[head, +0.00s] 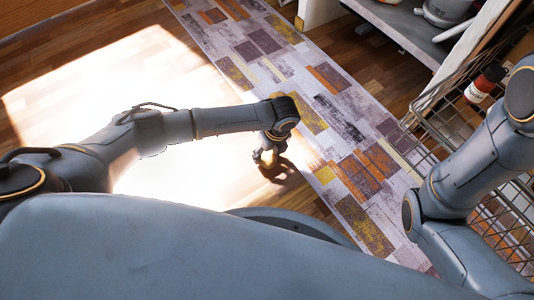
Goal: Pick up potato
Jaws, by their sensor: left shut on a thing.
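My left gripper (268,158) hangs low at the end of my left arm, above the wooden floor beside the patterned rug. It is shut on a small yellowish-tan thing, which looks like the potato (258,155); it is small and partly hidden by the fingers. A dark shadow lies on the floor just right of the gripper. My right arm shows at the right, but its gripper is out of view.
A patterned rug (290,70) runs diagonally over the wooden floor (95,65), which is glaringly sunlit at the left. At the right stands a wire rack (440,125) with a dark-capped bottle (484,84). A grey shelf (405,28) is at the top right.

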